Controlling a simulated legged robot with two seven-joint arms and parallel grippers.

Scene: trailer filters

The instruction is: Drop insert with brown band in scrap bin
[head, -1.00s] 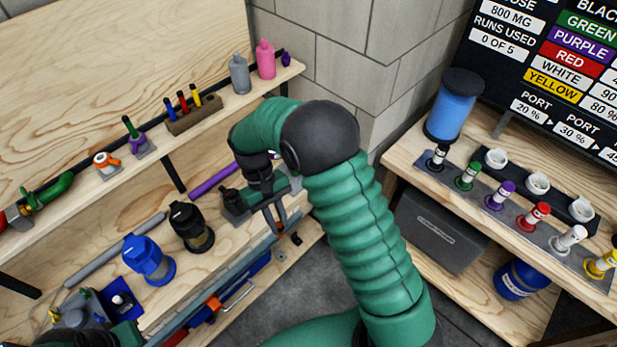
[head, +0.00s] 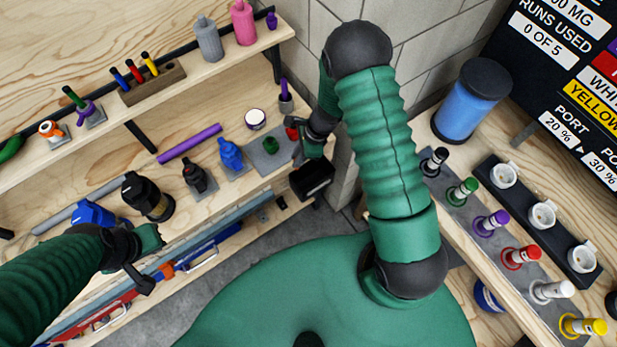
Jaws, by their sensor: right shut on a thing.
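My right gripper (head: 310,147) is shut at the right end of the workbench, just above a small open black box (head: 312,178) at the bench's front edge. The arm hides most of what it holds, so I cannot make out the insert or a brown band. The black box may be the scrap bin, but no label shows. A small red and black thing (head: 291,130) shows right beside the gripper; I cannot tell whether it is held. My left gripper (head: 148,263) is low on the left over the bench's front edge, and its jaw opening is unclear.
A grey plate with a green piece (head: 271,146), a blue bottle-like thing (head: 230,154), a black and red one (head: 195,176) and a purple bar (head: 188,143) lie along the bench. A shelf runs above. The right table holds a row of colour-banded pieces (head: 490,222).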

